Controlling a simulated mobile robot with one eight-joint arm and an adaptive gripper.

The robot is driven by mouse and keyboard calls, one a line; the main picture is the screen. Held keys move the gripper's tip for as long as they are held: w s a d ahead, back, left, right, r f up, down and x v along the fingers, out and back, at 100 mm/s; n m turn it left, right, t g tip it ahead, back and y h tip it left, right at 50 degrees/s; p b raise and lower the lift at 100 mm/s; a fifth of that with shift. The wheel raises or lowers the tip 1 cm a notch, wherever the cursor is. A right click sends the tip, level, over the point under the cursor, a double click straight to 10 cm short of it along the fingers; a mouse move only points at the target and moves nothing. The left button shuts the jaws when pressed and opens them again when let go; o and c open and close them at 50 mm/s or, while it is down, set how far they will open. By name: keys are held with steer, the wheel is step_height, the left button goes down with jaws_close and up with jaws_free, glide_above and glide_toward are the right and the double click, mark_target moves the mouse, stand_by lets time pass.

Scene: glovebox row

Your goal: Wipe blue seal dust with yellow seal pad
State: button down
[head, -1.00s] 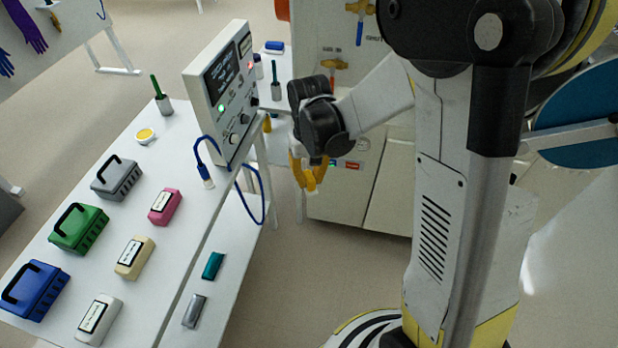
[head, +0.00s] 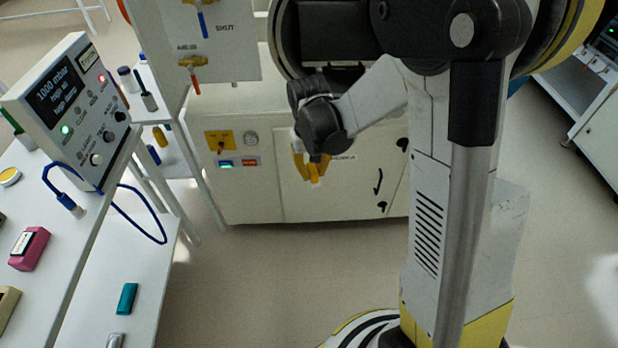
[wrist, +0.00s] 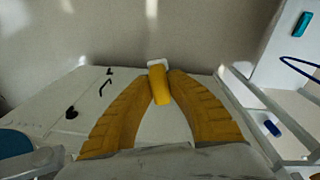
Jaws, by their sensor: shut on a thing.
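My gripper (head: 312,172) is shut, its yellow fingers on either side of a small yellow pad with a white end. The pad (wrist: 160,84) shows between the fingertips in the wrist view, white end outward. In the head view, the gripper hangs in the air in front of the white cabinet (head: 260,195), apart from the table. I cannot make out blue dust in either view. Dark marks (head: 378,181) show on the cabinet front; they also show in the wrist view (wrist: 105,86).
Open floor (head: 250,285) lies before the cabinet. Another cabinet (head: 590,120) stands at the far right.

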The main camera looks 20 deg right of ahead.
steer(key=w+d+r+t+h+b, duration=0.1)
steer(key=w+d+r+t+h, duration=0.2)
steer(key=w, duration=0.3)
steer(key=w+d+r+t+h, duration=0.2)
steer(key=w+d+t+h, duration=0.1)
steer(key=w, duration=0.3)
steer(key=w+a+r+n+t+y+b, duration=0.1)
steer(key=w+a+r+n+t+b, duration=0.1)
steer(key=w+a+r+n+t, duration=0.6)
steer(key=w+a+r+m+t+p, duration=0.1)
steer(key=w+r+m+t, duration=0.1)
steer(key=w, duration=0.4)
steer(key=shift+w+r+t, duration=0.3)
steer(key=shift+w+r, duration=0.05)
steer(key=shift+r, duration=0.25)
steer(key=shift+x, duration=1.05)
